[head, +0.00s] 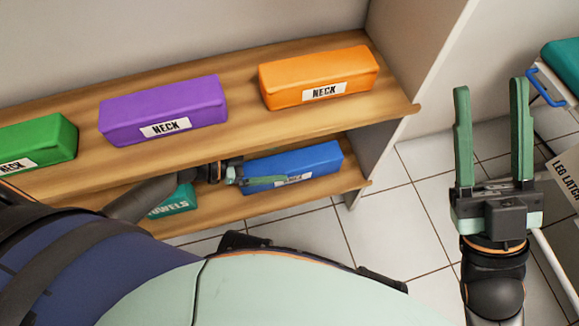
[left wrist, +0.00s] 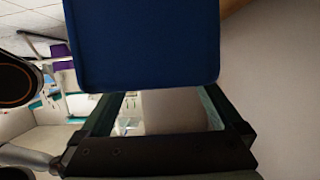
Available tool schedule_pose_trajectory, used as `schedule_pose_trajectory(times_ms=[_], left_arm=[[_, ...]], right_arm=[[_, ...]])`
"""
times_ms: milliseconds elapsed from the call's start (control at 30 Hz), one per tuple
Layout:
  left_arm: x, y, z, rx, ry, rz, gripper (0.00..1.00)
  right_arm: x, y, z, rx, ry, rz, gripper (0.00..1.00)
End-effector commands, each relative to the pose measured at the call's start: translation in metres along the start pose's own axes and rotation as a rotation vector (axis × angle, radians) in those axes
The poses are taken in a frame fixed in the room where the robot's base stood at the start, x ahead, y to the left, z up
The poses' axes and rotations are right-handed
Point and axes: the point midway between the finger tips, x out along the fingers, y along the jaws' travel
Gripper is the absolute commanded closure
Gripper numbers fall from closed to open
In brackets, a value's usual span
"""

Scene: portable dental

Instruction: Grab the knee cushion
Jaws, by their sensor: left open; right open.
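A blue cushion (head: 305,160) lies on the lower shelf. Its white label is partly covered by my left gripper, so I cannot read it. My left gripper (head: 262,181) is open at the front left of this cushion, one green finger lying across its front face. In the left wrist view the blue cushion (left wrist: 145,45) fills the top middle, close beyond the fingers; I cannot tell whether they touch it. My right gripper (head: 491,90) is open and empty, pointing up at the right, away from the shelves.
The upper shelf (head: 240,145) holds a green cushion (head: 35,142), a purple NECK cushion (head: 163,108) and an orange NECK cushion (head: 318,76). A teal TOWELS item (head: 177,203) lies left on the lower shelf (head: 220,215). A cart with a LEG LATCH label (head: 568,178) stands right.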

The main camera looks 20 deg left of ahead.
Motion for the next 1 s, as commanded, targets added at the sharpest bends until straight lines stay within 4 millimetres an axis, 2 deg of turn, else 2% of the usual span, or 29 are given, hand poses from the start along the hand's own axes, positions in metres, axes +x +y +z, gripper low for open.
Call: schedule_pose_trajectory(times_ms=[200,500,1000], left_arm=[[0.030,0.001,0.000,-0.001,0.000,0.000,0.00],[0.035,0.002,0.000,-0.002,-0.002,0.001,0.00],[0.035,0.002,0.000,-0.002,-0.002,0.001,0.55]], right_arm=[[-0.004,-0.003,0.005,-0.003,-0.005,-0.002,0.50],[-0.004,-0.003,0.006,-0.004,-0.006,-0.003,0.50],[-0.004,-0.003,0.006,-0.003,-0.006,-0.002,0.50]])
